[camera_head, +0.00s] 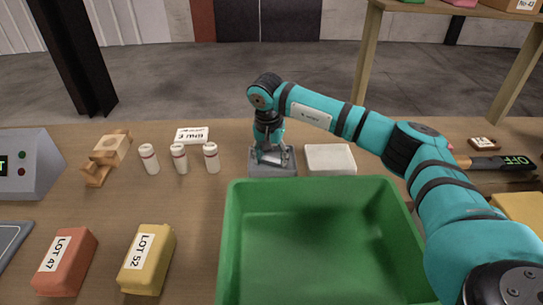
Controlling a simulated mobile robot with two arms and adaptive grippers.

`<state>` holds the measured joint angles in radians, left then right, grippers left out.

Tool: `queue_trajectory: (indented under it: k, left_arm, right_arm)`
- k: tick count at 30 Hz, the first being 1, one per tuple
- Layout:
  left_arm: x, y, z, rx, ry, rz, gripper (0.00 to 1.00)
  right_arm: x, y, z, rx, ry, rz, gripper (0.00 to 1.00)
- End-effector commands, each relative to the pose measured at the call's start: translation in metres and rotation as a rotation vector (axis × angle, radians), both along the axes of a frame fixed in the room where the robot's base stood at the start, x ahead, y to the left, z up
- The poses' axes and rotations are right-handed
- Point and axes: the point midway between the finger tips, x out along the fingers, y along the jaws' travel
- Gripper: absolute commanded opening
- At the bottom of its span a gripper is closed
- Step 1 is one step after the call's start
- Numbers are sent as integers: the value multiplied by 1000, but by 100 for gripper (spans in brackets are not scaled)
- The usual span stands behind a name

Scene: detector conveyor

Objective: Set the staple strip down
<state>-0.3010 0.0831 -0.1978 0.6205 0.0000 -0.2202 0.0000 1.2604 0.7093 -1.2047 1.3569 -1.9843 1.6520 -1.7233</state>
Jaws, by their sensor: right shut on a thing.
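My right gripper (271,152) reaches in from the right over the back of the green bin and points down at a small grey tray (261,170). It is shut on the staple strip, which is too small and too covered by the fingers to make out. The fingertips are low over the tray; I cannot tell whether the strip touches it. My left gripper is not in view.
The empty green bin (233,195) fills the front middle. A white block (330,159) lies right of the tray. Three white bottles (179,158), a label card (192,135) and a wooden stand (110,150) are left. Red (66,262) and yellow (147,259) lot blocks lie in front.

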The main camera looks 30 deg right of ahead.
Motion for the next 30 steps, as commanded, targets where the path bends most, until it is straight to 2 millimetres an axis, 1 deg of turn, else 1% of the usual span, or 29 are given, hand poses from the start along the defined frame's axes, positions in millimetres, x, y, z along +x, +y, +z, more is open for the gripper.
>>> queue_trajectory:
  k: [1,2,3,10,13,14,17,24,27,30]
  left_arm:
    - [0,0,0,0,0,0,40]
    - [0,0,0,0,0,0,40]
    - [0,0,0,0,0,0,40]
    - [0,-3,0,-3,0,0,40]
    - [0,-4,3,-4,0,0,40]
    - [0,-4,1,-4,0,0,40]
    - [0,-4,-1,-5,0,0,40]
    - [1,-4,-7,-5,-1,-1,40]
    - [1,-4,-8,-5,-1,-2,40]
    - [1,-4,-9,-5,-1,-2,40]
  right_arm:
    - [0,0,-1,0,0,0,59]
    - [0,0,-1,0,0,0,63]
    - [0,0,-1,0,0,0,65]
    - [0,0,0,0,0,-1,65]
    - [0,0,6,1,-1,-1,65]
    - [0,0,8,1,-2,0,65]
    - [-1,2,23,1,-4,1,65]
    - [-6,8,75,0,-5,1,65]
    - [-8,10,93,0,-4,0,65]
    - [-10,12,108,1,-2,0,65]
